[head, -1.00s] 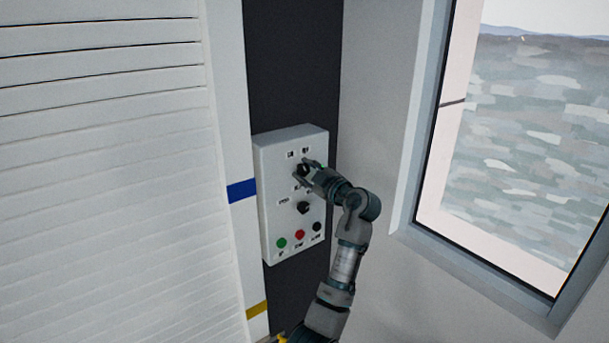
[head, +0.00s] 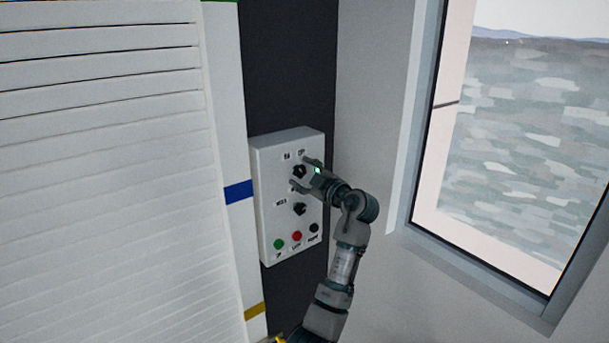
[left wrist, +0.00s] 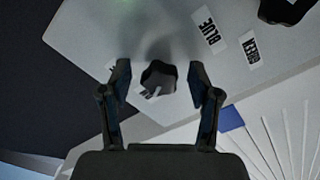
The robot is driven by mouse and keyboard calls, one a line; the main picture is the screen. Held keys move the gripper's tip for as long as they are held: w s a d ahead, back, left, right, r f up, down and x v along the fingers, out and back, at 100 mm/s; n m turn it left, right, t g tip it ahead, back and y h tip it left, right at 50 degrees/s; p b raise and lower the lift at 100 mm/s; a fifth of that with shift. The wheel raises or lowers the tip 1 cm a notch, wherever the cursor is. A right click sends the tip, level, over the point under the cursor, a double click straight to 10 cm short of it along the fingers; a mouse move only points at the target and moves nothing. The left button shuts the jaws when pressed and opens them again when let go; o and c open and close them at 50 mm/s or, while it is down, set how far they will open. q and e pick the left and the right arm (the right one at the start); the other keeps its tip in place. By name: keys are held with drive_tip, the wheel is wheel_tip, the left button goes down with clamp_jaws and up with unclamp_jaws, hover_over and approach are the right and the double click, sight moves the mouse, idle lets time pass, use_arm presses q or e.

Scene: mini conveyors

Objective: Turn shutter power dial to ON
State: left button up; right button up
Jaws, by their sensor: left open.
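A white control box (head: 262,200) is mounted on a dark wall strip. Its upper black dial (head: 299,171) sits between the fingers of my left gripper (head: 303,175). The gripper is open, with a finger on each side of the dial. In the left wrist view the dial (left wrist: 158,77) lies between the two spread fingertips, with gaps on both sides. I cannot read the dial's setting. A lower black dial (head: 300,209) is below it. My right gripper is not in view.
Green (head: 280,244), red (head: 297,236) and black (head: 314,228) buttons line the box's lower edge. Labels BLUE and GREEN show in the wrist view. A white slatted shutter (head: 100,150) is at left; a window (head: 530,150) is at right.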

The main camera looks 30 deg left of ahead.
use_arm(q)
drive_tip(key=shift+s+d, duration=0.1)
drive_tip(key=shift+d, duration=0.3)
drive_tip(key=v, duration=1)
drive_tip(key=shift+s+d+f, duration=0.25)
drive_tip(key=shift+d, duration=0.05)
